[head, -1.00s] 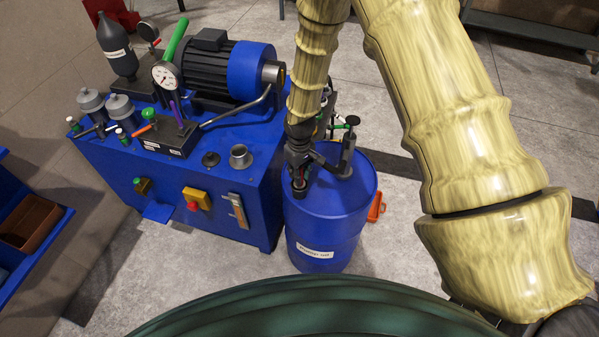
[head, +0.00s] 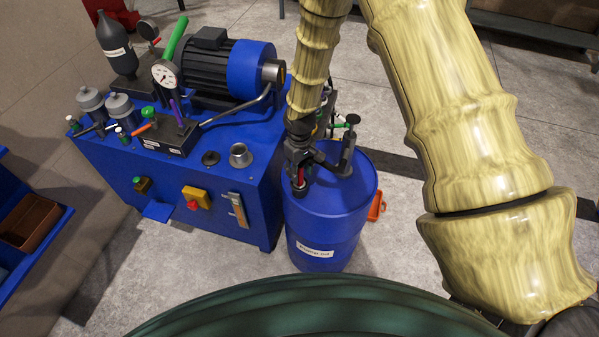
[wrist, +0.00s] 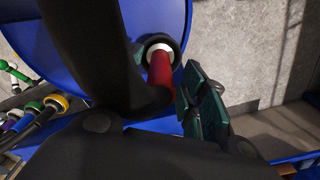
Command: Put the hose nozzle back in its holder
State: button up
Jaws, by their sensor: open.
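The red hose nozzle (wrist: 161,82) shows in the wrist view, with a white band at its far end. That end sits at or inside a dark round holder (wrist: 174,43) beside the blue drum. How deep it goes is hard to tell. In the head view a small red part of the nozzle (head: 301,174) shows above the dark holder (head: 304,208) at the drum's front left. My gripper (wrist: 172,78) is open, with green pads on both sides of the nozzle; the right pad stands apart from it. A dark finger hides part of the nozzle and the left pad.
The blue drum (head: 325,235) carries a dark pump fitting (head: 346,160) close to my gripper's right. A blue press unit (head: 225,180) with motor, gauge and valves stands to the left. Floor in front is clear.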

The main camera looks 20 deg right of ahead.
jog(key=shift+s+r+b, duration=0.1)
jog(key=shift+r+b, duration=1.3)
jog(key=shift+r, duration=4.1)
